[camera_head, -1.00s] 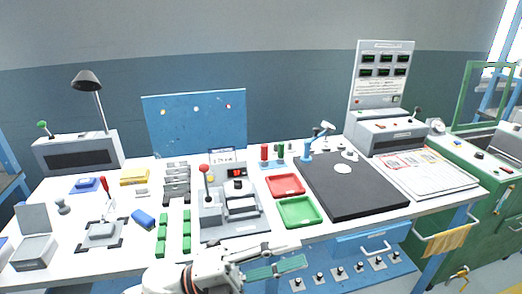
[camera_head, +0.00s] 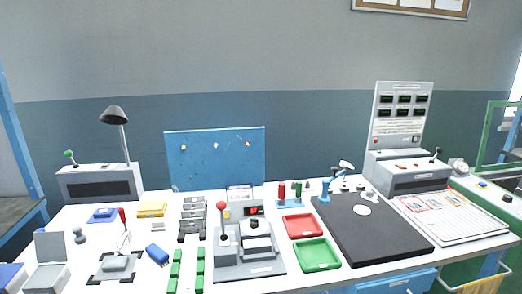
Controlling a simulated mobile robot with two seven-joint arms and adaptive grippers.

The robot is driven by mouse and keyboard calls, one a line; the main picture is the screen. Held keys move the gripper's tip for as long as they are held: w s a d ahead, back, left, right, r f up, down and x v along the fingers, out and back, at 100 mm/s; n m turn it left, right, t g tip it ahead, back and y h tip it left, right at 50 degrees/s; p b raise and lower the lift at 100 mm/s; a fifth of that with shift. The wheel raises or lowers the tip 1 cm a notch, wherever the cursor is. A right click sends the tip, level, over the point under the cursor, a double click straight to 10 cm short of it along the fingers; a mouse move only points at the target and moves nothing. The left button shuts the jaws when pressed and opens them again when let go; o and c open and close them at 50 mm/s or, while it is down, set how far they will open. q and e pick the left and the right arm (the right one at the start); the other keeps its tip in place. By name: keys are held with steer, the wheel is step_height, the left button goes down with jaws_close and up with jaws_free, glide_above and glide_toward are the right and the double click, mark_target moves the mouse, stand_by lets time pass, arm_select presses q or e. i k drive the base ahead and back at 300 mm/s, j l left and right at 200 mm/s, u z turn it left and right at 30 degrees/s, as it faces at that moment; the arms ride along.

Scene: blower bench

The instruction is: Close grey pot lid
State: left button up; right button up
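At the left front of the bench, a grey open container (camera_head: 46,279) stands with its square grey lid (camera_head: 50,246) raised upright at its back edge. It looks box-shaped; I cannot tell for certain that it is the grey pot. The picture's bottom edge cuts off its lower part. Neither of my grippers is in view.
A small dark grey knob-shaped piece (camera_head: 79,236) and a grey block with a red-handled lever (camera_head: 117,262) stand right of the container. A blue box (camera_head: 12,277) is at its left. A blue block (camera_head: 157,254), green bars and a grey lever machine (camera_head: 247,262) lie further right.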

mark_target(50, 246)
steer(key=u, duration=1.65)
